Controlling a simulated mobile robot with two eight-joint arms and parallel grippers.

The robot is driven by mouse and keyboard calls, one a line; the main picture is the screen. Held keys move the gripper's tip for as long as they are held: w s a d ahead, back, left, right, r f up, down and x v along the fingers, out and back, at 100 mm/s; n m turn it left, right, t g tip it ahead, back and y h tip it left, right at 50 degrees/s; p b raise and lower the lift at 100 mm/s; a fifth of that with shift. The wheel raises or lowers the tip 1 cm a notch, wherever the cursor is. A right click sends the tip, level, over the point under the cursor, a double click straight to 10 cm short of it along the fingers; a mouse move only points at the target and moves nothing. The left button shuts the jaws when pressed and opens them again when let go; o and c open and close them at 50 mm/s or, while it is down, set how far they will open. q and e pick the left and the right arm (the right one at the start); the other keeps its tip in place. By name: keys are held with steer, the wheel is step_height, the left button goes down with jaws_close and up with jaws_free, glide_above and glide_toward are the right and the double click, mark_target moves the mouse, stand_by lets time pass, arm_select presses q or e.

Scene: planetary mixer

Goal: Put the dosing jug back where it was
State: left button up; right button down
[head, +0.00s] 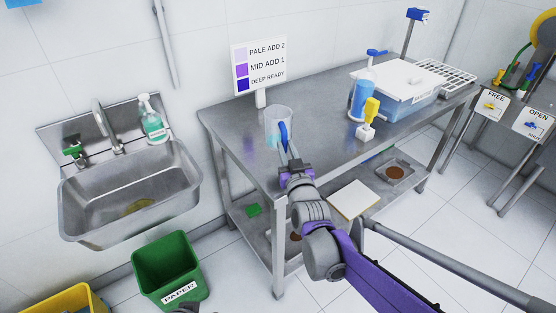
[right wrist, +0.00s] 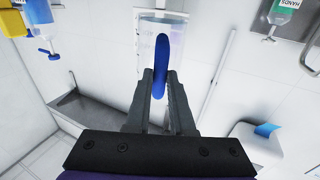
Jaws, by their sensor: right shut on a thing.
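The dosing jug (head: 273,119) is a clear cylinder with a blue handle (head: 283,134). In the head view it appears at the left end of the steel table (head: 235,128), upright or nearly so. My right gripper (head: 288,156) is shut on the blue handle. The right wrist view shows the handle (right wrist: 162,72) between the two fingers (right wrist: 160,90), with the clear jug body (right wrist: 148,35) behind it. I cannot tell whether the jug's base touches the table top.
A sign (head: 260,66) stands at the table's back edge. A sink (head: 130,192) and green paper bin (head: 168,270) are left. The table's middle is clear.

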steer(key=shift+s+d+f+b, duration=0.1)
steer(key=shift+f+b, duration=0.2)
steer(key=shift+f, duration=2)
steer(key=shift+s+f+b, duration=0.1)
steer(key=shift+f+b, duration=0.2)
steer(key=shift+f, duration=2.15)
steer(key=c, duration=0.8)
jaws_free()
steer(key=s+d+f+m+g+h, duration=0.1)
steer(key=s+d+f+g, duration=0.2)
steer(key=s, duration=0.9)
steer(key=s+d+f+m+g+h, duration=0.1)
steer(key=s+d+f+g, duration=0.3)
steer(key=s+d, duration=0.4)
steer(key=s+d+f+g+h, duration=0.2)
steer(key=s+d+g, duration=0.4)
steer(key=s, duration=1.1)
steer(key=shift+f+m, duration=0.4)
steer(key=shift+f, duration=0.5)
